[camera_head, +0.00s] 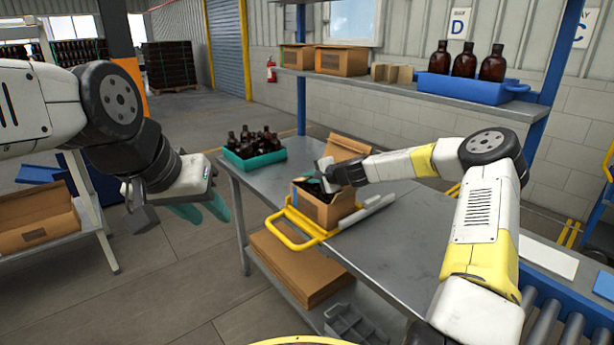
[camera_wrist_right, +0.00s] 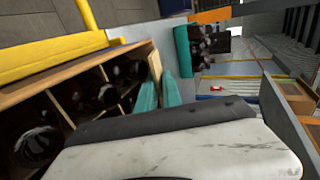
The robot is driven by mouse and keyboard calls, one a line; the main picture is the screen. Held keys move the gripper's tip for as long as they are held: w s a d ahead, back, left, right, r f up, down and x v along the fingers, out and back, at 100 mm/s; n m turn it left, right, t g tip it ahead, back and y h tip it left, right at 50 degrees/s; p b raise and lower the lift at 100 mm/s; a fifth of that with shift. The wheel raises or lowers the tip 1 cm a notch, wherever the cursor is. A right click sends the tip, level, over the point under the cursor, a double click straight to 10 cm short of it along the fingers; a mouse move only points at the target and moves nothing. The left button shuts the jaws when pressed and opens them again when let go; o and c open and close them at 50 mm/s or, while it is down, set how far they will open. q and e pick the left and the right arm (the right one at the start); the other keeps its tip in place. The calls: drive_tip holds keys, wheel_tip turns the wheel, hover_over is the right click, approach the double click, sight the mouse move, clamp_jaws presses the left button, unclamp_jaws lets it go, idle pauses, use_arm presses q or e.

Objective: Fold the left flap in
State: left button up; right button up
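The open cardboard box (camera_head: 322,212) sits on the metal table in a yellow-handled frame. The right wrist view shows dividers and dark bottles (camera_wrist_right: 100,96) inside. My right gripper (camera_head: 318,180) is at the box's top left edge. My left gripper (camera_head: 203,208) is open and empty, away left of the table.
A teal crate of amber bottles (camera_head: 254,152) stands at the table's far left corner. A shelf above holds boxes and a blue tray (camera_head: 470,88) with bottles. Flat cardboard (camera_head: 295,265) lies on the lower shelf. The table (camera_head: 385,245) right of the box is clear.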

drive_tip(key=shift+o, duration=1.1)
drive_tip(key=shift+r, duration=0.1)
drive_tip(key=shift+w+r, duration=0.1)
drive_tip(key=shift+r, duration=0.1)
drive_tip(key=r, duration=0.1)
drive_tip(key=s+r, duration=0.1)
drive_tip(key=r, duration=0.1)
drive_tip(key=shift+s, duration=0.1)
drive_tip(key=s+a+r, duration=0.1)
drive_tip(key=s, duration=1.4)
drive_tip(key=shift+r, duration=0.2)
